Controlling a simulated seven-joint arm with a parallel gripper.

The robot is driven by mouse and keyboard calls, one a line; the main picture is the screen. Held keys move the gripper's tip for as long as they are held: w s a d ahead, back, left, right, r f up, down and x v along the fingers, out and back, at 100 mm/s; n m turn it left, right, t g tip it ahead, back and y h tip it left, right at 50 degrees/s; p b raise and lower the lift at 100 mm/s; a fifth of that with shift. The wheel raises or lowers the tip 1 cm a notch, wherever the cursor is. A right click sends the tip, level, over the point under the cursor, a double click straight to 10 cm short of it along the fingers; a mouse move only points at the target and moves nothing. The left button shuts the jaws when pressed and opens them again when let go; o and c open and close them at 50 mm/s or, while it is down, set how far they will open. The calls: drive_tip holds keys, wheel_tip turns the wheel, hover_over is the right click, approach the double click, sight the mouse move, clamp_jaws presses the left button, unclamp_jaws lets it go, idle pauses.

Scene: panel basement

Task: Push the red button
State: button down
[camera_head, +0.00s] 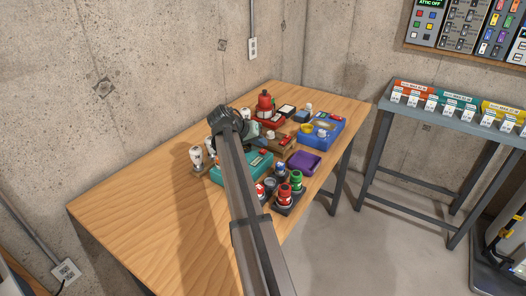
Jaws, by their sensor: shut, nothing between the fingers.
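A control panel (464,25) hangs on the wall at the upper right and is cut off by the top edge. It carries rows of small coloured squares, some reddish, too small to tell which is the red button. My gripper (262,136) is shut and empty over the wooden table, among the objects there and well to the left of the panel. My own arm hides part of it, and its height above the objects cannot be told.
A grey table (440,116) with coloured label bins stands below the panel.

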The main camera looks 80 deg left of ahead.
sight(260, 151)
drive_tip(key=shift+r, duration=2.5)
